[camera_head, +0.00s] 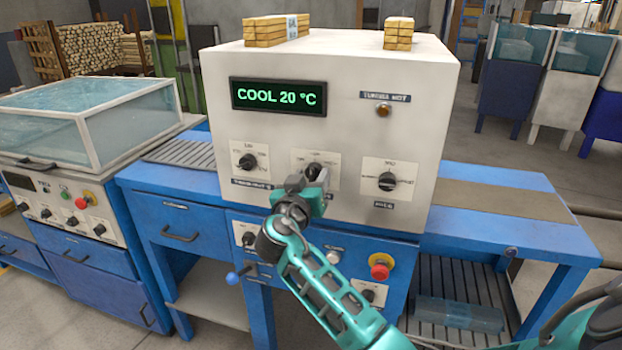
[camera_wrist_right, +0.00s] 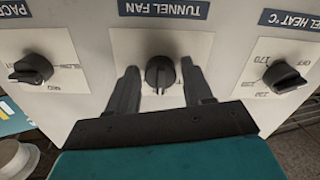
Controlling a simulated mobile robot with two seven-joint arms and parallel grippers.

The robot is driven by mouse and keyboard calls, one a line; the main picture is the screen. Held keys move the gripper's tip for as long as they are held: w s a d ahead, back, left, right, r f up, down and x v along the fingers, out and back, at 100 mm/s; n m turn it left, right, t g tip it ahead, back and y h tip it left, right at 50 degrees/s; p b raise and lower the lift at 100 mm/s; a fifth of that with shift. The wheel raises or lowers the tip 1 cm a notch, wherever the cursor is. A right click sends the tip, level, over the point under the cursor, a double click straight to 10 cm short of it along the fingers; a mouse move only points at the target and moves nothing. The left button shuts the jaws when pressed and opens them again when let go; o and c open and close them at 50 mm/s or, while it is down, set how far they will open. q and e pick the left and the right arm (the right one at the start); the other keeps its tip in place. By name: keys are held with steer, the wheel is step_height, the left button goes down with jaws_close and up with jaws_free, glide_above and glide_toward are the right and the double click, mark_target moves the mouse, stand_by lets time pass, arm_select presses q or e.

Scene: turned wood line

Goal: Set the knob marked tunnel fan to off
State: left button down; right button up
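The tunnel fan knob (camera_head: 314,171) is the black middle knob on the white machine front; in the right wrist view it (camera_wrist_right: 160,74) is below the TUNNEL FAN label (camera_wrist_right: 164,8). Its pointer runs roughly upright, but most of its scale markings are hidden or too small to read, so I cannot tell its setting. My right gripper (camera_wrist_right: 161,85) is open, its two dark fingers on either side of the knob, with gaps visible on both sides. In the head view my right gripper (camera_head: 300,184) covers the area just below the knob. My left gripper is not in view.
The tunnel heat knob (camera_head: 247,161) and the pace knob (camera_head: 387,181) flank the fan knob. A display (camera_head: 279,97) reads COOL 20 °C. A red stop button (camera_head: 380,266) and a blue-handled lever (camera_head: 236,277) are lower on the blue front.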

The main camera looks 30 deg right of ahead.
steer(key=c, duration=0.8)
steer(key=shift+o, duration=0.2)
steer(key=shift+n, duration=0.3)
steer(key=shift+r+n+p, duration=0.1)
steer(key=shift+n+p, duration=0.25)
steer(key=shift+n, duration=0.85)
steer(key=n+p, duration=0.1)
steer(key=n, duration=0.1)
steer(key=shift+r+n, duration=0.1)
steer(key=shift+n, duration=0.3)
steer(key=n+p, duration=0.1)
steer(key=n, duration=0.2)
steer(key=shift+s+d, duration=0.1)
steer(key=shift+n+p, duration=0.45)
steer(key=shift+n, duration=1.15)
